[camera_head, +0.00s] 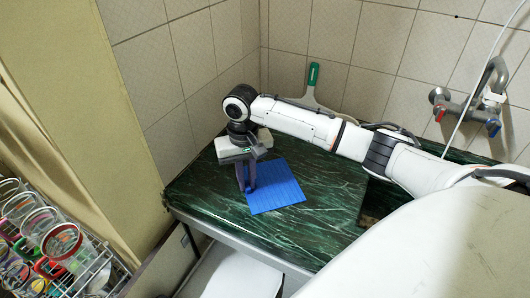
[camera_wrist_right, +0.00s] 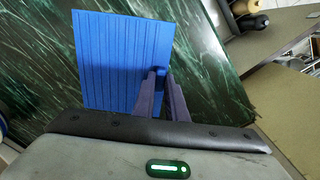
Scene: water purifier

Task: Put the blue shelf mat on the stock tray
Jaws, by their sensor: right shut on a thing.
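The blue shelf mat (camera_head: 277,188) is a flat, ribbed square over the dark green marbled counter. It also shows in the right wrist view (camera_wrist_right: 112,55). My right gripper (camera_head: 249,187) points down at the mat's left edge in the head view. Its fingers (camera_wrist_right: 161,76) are shut on the mat's edge in the right wrist view. I cannot tell whether the mat rests on the counter or hangs slightly above it. I cannot make out a stock tray in either view. My left gripper is not in view.
The green marbled counter (camera_head: 325,205) is bare to the right of the mat. Tiled walls stand behind and to the left. A green-handled tool (camera_head: 312,75) leans at the back wall, and a tap (camera_head: 465,108) is at right. A rack of glasses (camera_head: 62,242) is at lower left.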

